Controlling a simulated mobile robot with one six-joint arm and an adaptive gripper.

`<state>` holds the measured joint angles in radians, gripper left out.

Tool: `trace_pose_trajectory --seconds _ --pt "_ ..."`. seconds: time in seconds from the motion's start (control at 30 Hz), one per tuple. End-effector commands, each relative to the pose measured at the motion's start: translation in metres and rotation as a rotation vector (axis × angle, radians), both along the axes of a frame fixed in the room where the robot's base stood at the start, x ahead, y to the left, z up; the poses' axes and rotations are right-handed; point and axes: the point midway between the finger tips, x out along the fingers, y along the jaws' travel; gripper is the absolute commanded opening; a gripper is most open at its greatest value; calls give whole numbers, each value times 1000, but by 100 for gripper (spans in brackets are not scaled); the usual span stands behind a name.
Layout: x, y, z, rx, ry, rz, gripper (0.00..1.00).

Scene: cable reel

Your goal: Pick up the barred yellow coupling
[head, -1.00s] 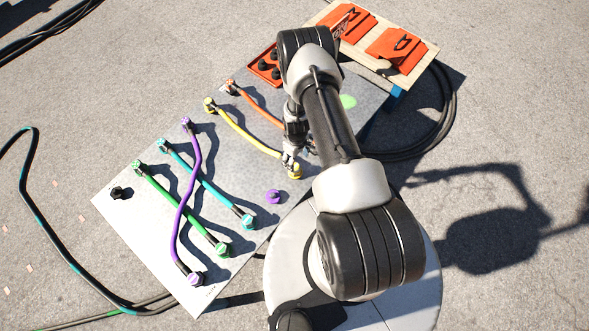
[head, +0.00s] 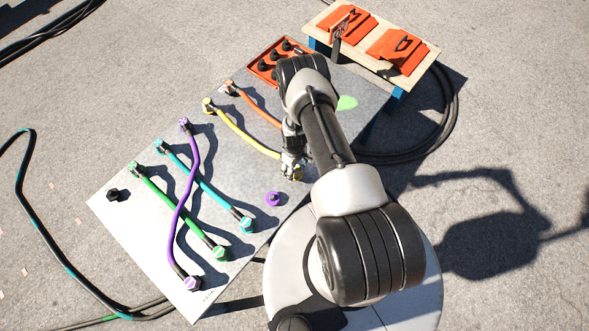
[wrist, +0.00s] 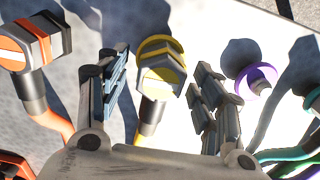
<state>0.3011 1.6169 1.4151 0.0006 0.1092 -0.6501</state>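A yellow coupling (wrist: 163,78) on the near end of the yellow cable (head: 240,133) stands between my fingers in the wrist view. Its yellow cap faces the camera; I cannot clearly make out a bar on it. My gripper (wrist: 160,85) is open, with one finger on each side of the coupling and gaps visible. In the head view my gripper (head: 291,165) is over this end and partly covers the coupling (head: 298,174). The other yellow coupling (head: 208,105) sits at the cable's far end.
An orange coupling (wrist: 28,47) with a white bar is left of my gripper, and a purple plug (wrist: 257,79) is to the right. Purple (head: 180,210), teal (head: 205,183) and green (head: 180,207) cables cross on the panel (head: 125,215). An orange tray (head: 262,70) lies behind.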

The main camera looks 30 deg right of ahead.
Motion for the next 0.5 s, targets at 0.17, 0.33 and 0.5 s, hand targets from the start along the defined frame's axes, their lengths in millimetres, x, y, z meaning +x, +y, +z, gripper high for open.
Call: trace_pose_trajectory --seconds 0.17,0.33,0.5 --pt "0 0 0 0 0 0 46" --pt "0 0 0 0 0 0 35" --pt "0 0 0 0 0 0 24"
